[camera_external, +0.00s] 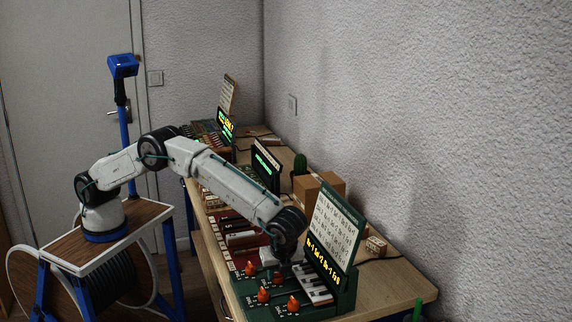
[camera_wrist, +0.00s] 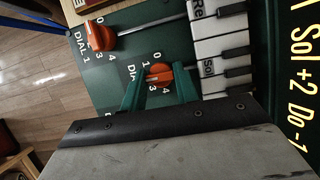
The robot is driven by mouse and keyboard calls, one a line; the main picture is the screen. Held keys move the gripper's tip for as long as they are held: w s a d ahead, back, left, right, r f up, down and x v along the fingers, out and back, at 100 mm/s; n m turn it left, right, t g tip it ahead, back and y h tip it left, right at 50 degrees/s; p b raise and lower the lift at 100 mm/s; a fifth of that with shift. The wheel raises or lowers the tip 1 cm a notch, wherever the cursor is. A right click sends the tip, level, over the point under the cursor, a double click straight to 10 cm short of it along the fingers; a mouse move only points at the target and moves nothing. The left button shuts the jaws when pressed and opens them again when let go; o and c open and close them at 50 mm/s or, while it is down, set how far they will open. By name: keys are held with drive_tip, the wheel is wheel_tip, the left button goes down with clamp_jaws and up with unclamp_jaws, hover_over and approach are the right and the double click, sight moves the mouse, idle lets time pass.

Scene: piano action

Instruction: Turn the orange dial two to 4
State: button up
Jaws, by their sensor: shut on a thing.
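An orange dial (camera_wrist: 160,74) sits between the two green fingers of my gripper (camera_wrist: 160,90) in the wrist view. The fingers are shut on it, one on each side. Another orange dial (camera_wrist: 101,33), labelled DIAL 1, stands free at upper left. In the external view my gripper (camera_external: 281,266) is low over the green panel, at the orange dial (camera_external: 278,278). Exactly where the held dial points is hard to tell.
Piano keys (camera_wrist: 220,45) lie right beside the held dial. More orange dials (camera_external: 264,295) stand on the near part of the panel. A lit display (camera_external: 322,268) and an upright note board (camera_external: 338,222) rise behind the keys. Other devices and boxes (camera_external: 306,190) fill the bench further back.

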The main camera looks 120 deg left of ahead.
drive_tip(key=n, duration=0.2)
drive_tip(key=n+h, duration=0.1)
drive_tip(key=n, duration=0.1)
drive_tip(key=shift+w+a+n+g+h, duration=0.1)
drive_tip(key=shift+w+n+g+h, duration=0.05)
drive_tip(key=shift+n+g+h, duration=0.2)
drive_tip(key=n+h, duration=0.1)
drive_tip(key=n, duration=0.3)
drive_tip(key=shift+a+n+g+h, duration=0.1)
drive_tip(key=shift+n+g+h, duration=0.15)
drive_tip(key=shift+h, duration=0.1)
drive_tip(key=n, duration=0.2)
drive_tip(key=n+h, duration=0.1)
drive_tip(key=n, duration=0.1)
drive_tip(key=shift+a+n+h, duration=0.15)
drive_tip(key=shift+n+h, duration=0.15)
drive_tip(key=shift+n+t+h, duration=0.6)
drive_tip(key=shift+n+h, duration=0.1)
drive_tip(key=shift+n, duration=1.4)
drive_tip(key=shift+a, duration=0.1)
drive_tip(key=o, duration=1)
drive_tip(key=v, duration=0.8)
